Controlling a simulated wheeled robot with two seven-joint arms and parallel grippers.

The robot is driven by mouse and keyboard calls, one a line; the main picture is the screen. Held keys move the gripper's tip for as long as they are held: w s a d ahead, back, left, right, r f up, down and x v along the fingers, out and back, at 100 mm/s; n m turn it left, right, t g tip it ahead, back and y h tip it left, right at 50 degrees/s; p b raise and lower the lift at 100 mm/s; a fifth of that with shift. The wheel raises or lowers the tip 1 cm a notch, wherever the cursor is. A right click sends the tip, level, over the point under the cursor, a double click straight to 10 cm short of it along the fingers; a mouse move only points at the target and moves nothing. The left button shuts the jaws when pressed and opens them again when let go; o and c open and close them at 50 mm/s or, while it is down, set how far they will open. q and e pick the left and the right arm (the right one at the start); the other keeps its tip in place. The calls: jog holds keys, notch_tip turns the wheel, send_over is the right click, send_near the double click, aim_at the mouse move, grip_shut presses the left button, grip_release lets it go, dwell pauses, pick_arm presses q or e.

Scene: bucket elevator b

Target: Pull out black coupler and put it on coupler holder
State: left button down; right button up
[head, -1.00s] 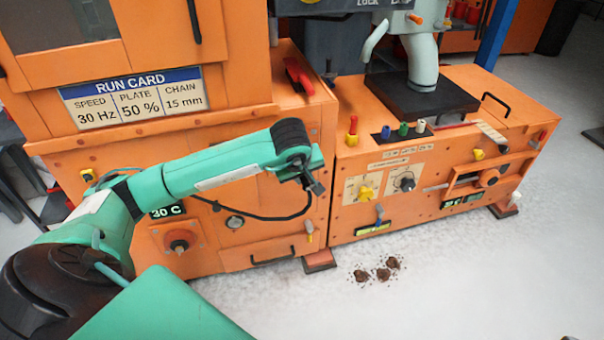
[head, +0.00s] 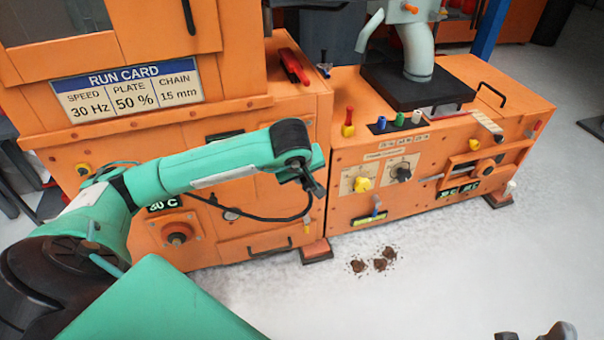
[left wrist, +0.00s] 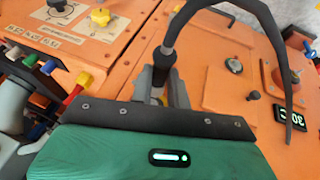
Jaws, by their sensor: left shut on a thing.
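The black coupler (left wrist: 164,64) is a short dark cylinder on the end of a black cable (left wrist: 255,15). My left gripper (left wrist: 162,88) is shut on it, with a grey finger on each side. In the head view the left gripper (head: 316,188) is in front of the orange cabinets, near the seam between them; the coupler is hard to make out there. I cannot tell whether its tip touches anything. A black strip (head: 376,130) with blue, green and white pieces stands on the right cabinet's front edge; I cannot tell whether it is the coupler holder.
The left orange cabinet (head: 240,242) has a red knob (head: 177,238) and a handle. The right cabinet (head: 335,215) carries yellow and black knobs (head: 362,184). Brown clumps (head: 378,262) lie on the pale floor, otherwise clear there. Part of what looks like my right gripper shows at bottom right.

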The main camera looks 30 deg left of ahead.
aim_at(309, 191)
pick_arm(q)
jog(key=shift+s+d, duration=1.3)
jog(key=shift+d, duration=0.2)
